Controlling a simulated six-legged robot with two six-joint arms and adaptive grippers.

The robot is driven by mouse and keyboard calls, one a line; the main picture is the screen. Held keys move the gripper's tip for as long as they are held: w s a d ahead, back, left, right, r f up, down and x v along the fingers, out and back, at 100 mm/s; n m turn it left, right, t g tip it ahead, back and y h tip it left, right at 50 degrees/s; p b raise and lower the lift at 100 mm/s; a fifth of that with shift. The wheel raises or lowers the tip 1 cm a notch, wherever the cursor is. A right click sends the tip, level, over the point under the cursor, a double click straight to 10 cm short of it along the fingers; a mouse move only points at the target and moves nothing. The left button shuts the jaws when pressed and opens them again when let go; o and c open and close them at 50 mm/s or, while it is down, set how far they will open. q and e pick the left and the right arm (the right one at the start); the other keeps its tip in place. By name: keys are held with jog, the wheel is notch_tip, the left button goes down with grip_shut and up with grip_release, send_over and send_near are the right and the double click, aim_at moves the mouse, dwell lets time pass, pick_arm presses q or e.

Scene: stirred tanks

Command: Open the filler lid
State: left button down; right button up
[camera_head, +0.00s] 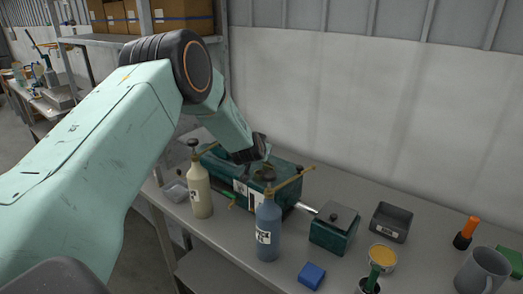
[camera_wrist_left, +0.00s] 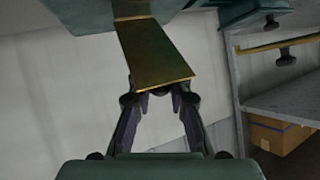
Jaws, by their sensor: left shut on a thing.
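The dark green tank (camera_head: 285,172) lies lengthwise on the bench, with brass bars at its ends, the nearer one (camera_head: 292,182) slanting up to the right. My left gripper (camera_head: 262,170) reaches down to the top of the tank, and its wrist hides part of it. In the left wrist view, a flat brass plate (camera_wrist_left: 155,60) runs from a green body at the top to between the fingertips of my left gripper (camera_wrist_left: 155,97), which is shut on it. I cannot tell how far the filler lid is raised. My right gripper is out of view.
A cream bottle (camera_head: 200,195) and a blue bottle (camera_head: 268,232) stand close in front of the tank. A small green box (camera_head: 334,230), grey tray (camera_head: 391,222), yellow-topped tin (camera_head: 382,257), blue block (camera_head: 311,275) and grey mug (camera_head: 483,272) are to the right. A white wall stands behind.

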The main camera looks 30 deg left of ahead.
pick_arm(q)
jog(key=shift+w+r, duration=0.2)
jog(key=shift+r, duration=0.15)
jog(key=c, duration=1.8)
grip_release()
jog(key=o, duration=0.6)
jog(key=shift+s+d, duration=0.3)
jog(key=shift+d, duration=0.05)
jog(key=shift+w+a+f, duration=0.1)
jog(key=shift+a+f, duration=0.15)
jog(key=shift+a, duration=0.05)
jog(key=v, duration=1.2)
jog(key=shift+r, duration=0.1)
jog(key=shift+w, duration=0.1)
jog(key=shift+d, duration=0.1)
